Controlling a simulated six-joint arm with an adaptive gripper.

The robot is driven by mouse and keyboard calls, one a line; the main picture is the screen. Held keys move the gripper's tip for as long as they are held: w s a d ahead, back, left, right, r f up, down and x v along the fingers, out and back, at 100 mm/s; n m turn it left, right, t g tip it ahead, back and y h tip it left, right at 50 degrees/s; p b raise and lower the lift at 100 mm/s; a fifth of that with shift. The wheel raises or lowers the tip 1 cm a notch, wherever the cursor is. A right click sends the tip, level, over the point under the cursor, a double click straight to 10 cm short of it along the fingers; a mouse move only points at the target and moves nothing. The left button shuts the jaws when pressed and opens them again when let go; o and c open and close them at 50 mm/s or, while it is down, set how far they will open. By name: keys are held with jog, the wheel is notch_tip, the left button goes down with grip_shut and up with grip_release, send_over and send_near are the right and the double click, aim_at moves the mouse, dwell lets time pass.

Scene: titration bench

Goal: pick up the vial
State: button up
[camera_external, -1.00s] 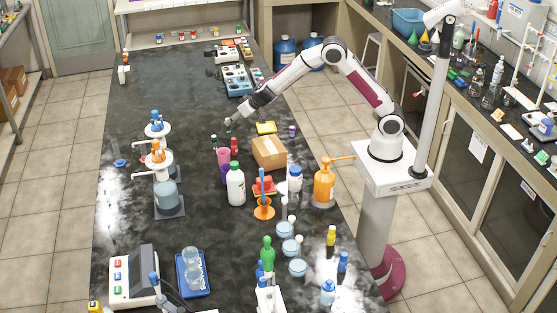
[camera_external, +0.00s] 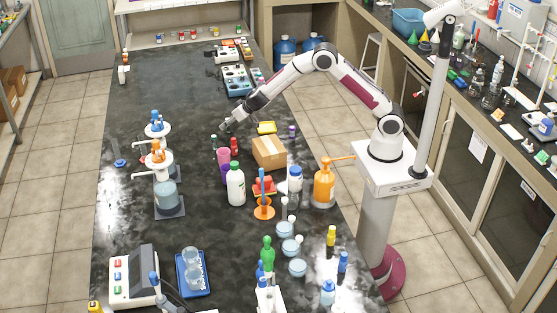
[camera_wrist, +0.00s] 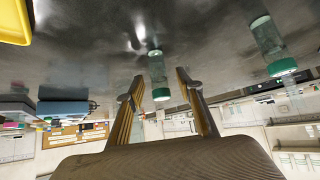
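In the wrist view, which looks inverted, a clear vial with a green cap (camera_wrist: 157,71) lies in line with the gap between my fingers. My gripper (camera_wrist: 160,84) is open, one finger on each side of that gap. I cannot tell whether either finger touches the vial. A second clear vial with a green cap (camera_wrist: 268,40) is farther right, outside the fingers. In the external view my gripper (camera_external: 225,126) is low over the dark bench, behind the pink cup.
Near my gripper on the bench are a pink cup (camera_external: 223,160), a red bottle (camera_external: 234,146), a cardboard box (camera_external: 269,153) and a yellow item (camera_external: 266,128). A white bottle (camera_external: 236,186) stands nearer the camera. The bench to the left of my gripper is mostly clear.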

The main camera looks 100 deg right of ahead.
dwell(0.5)
grip_shut()
jog(key=shift+r, duration=0.2)
notch_tip(320, 180, up, 18)
jog(key=shift+f, duration=0.2)
dwell(1.2)
dwell(0.5)
